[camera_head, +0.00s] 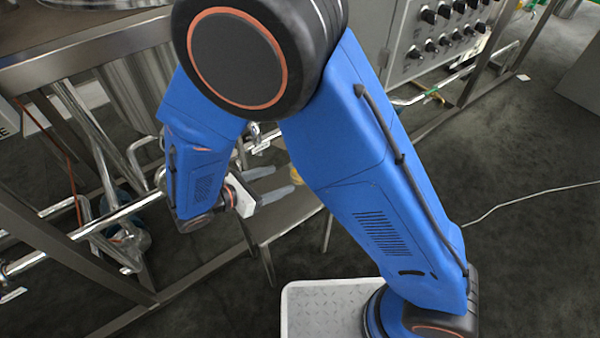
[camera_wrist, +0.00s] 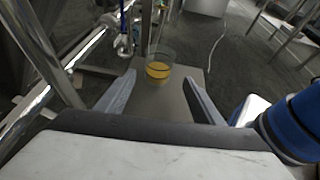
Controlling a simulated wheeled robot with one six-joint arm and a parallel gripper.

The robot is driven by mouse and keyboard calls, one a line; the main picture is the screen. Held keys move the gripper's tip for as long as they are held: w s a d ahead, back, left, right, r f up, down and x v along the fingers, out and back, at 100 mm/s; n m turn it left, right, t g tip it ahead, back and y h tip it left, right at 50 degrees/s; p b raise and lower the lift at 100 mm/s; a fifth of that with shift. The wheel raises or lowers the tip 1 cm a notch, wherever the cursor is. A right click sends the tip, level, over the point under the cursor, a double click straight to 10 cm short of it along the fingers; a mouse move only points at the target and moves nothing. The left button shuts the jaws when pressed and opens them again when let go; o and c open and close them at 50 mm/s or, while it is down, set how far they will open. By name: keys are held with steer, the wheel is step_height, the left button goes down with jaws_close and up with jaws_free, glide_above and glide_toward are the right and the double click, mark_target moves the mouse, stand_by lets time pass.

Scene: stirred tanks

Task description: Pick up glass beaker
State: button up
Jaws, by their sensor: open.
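The glass beaker (camera_wrist: 160,69) is clear and upright, with yellow liquid in it. It stands on a small grey metal table (camera_wrist: 158,101), in the upper middle of the wrist view. My gripper (camera_wrist: 159,76) is open, its two fingers pointing toward the beaker. In the picture the beaker appears between the fingertips, a little beyond them, and nothing is gripped. In the head view my gripper (camera_head: 285,179) is above the small table (camera_head: 282,213). There only a bit of yellow from the beaker (camera_head: 296,174) shows; my arm hides the rest.
A metal frame with pipes (camera_head: 125,208) and glassware (camera_head: 130,243) stands left of the small table. A steel bench (camera_head: 90,42) is above it. A control panel with black knobs (camera_head: 440,35) is at the back. A white cable (camera_head: 520,196) lies on the open floor at right.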

mark_target(293, 175)
steer(key=x, duration=1)
steer(key=shift+w+a+f, duration=0.1)
steer(key=shift+w+f, duration=0.05)
steer(key=shift+f, duration=0.05)
steer(key=c, duration=1.2)
